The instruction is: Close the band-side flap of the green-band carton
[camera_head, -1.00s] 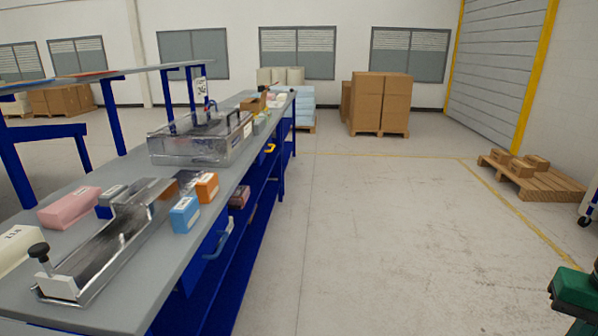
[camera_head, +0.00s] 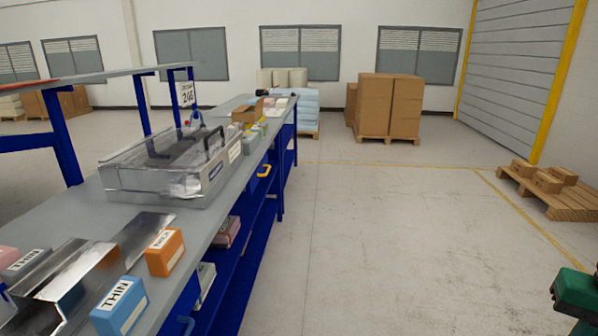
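A small open brown carton (camera_head: 246,110) stands toward the far end of the grey-topped bench (camera_head: 228,186), with a flap standing up. It is too small and far to make out a green band or which flap is on the band side. Small greenish and pale packs (camera_head: 252,136) sit just in front of it. My gripper is not in view. A green and dark part at the lower right edge seems to be mine, and no fingers show on it.
A metal case with a clear lid (camera_head: 160,183) stands on the bench. Nearer are a metal trough (camera_head: 62,278), an orange block (camera_head: 165,252) and a blue block (camera_head: 120,308). Yellow and blue handles jut from the bench's right side. The floor (camera_head: 370,240) to the right is clear.

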